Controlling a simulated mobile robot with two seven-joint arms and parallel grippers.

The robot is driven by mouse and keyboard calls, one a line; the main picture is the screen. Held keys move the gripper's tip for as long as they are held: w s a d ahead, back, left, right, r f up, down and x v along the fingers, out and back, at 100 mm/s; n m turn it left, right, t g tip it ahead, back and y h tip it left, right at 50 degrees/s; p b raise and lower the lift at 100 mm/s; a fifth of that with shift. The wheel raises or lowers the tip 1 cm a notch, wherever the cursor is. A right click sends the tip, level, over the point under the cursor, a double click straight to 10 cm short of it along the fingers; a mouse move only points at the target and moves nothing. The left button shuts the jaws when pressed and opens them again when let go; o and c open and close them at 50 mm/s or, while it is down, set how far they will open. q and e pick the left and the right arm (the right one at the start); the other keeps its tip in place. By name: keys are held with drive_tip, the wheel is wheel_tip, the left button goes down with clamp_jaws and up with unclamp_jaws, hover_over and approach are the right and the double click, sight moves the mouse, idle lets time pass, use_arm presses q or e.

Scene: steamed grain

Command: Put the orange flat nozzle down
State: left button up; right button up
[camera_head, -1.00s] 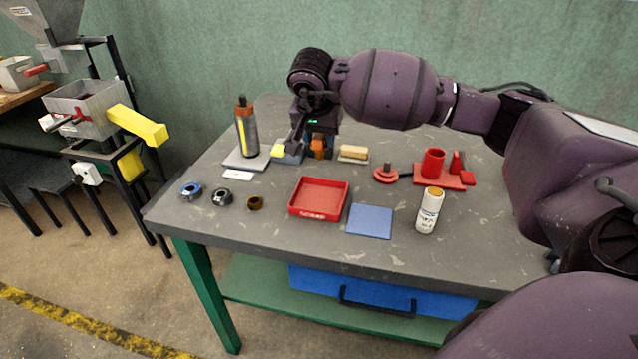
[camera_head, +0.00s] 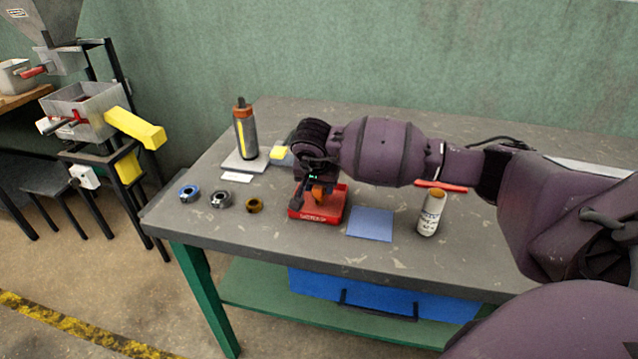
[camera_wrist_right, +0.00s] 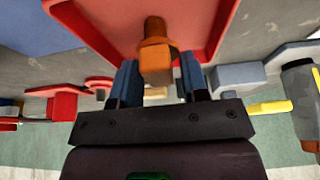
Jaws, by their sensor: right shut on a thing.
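My right gripper (camera_head: 316,188) is over the red tray (camera_head: 317,219), pointing down. It is shut on the orange flat nozzle (camera_head: 319,197). In the right wrist view the orange nozzle (camera_wrist_right: 155,58) sits between the two blue fingers of the gripper (camera_wrist_right: 158,80), and the red tray (camera_wrist_right: 95,22) spreads behind it. I cannot tell whether the nozzle touches the tray floor. The wrist and hand hide the back of the tray in the head view. My left gripper is not in view.
A blue pad (camera_head: 370,224) and a white bottle (camera_head: 431,213) stand right of the tray. Several ring-shaped parts, one of them brown (camera_head: 254,205), lie left. A dark bottle (camera_head: 246,130) stands on a light plate at the back left. My arm hides much of the back.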

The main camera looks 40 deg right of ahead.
drive_tip(key=shift+f, duration=0.1)
drive_tip(key=o, duration=0.9)
drive_tip(key=shift+o, duration=0.2)
drive_tip(key=shift+r, duration=0.55)
drive_tip(key=p+v, duration=0.1)
drive_tip(key=v, duration=1)
drive_tip(key=shift+s+a, duration=0.15)
drive_tip(key=shift+s, duration=0.1)
drive_tip(key=shift+r, duration=0.1)
